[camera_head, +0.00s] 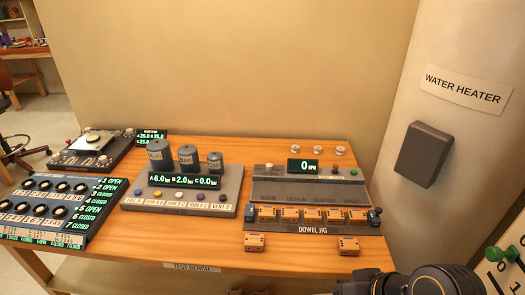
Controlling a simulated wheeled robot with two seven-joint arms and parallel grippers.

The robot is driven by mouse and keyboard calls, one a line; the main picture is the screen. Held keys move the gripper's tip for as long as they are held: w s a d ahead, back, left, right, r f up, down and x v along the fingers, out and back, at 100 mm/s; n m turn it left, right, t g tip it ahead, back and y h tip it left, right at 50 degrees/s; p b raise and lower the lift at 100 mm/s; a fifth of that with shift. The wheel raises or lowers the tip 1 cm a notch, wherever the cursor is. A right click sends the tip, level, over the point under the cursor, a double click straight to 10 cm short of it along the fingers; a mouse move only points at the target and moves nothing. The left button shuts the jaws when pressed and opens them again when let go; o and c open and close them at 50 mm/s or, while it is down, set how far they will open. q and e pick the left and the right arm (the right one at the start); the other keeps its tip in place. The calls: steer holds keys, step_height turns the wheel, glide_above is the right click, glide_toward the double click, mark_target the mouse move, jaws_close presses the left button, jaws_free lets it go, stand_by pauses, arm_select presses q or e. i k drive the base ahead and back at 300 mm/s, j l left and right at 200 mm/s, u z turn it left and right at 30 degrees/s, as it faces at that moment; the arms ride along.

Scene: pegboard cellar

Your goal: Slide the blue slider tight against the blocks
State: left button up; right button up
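The dowel jig (312,228) is a dark grey fixture on the wooden bench. Several orange blocks (313,216) stand in a row along it. A dark blue piece (374,217) stands at the right end of the row, and a similar dark blue piece (250,212) stands at the left end. I cannot tell from this view which is the slider. Both are close to the end blocks; whether they touch is too small to tell. Black parts of my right arm show at the bottom right, but no gripper fingers show. My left gripper is not in view.
Two loose orange blocks, one at left (254,242) and one at right (348,246), lie in front of the jig. A grey unit with cylinders (188,157) and a knob panel (52,208) stand to the left. A wall box (424,153) is at right.

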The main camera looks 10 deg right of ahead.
mark_target(373, 218)
steer(key=z, duration=2.65)
steer(key=i+j+z, duration=0.2)
steer(key=j+z, duration=0.2)
steer(key=j, duration=0.15)
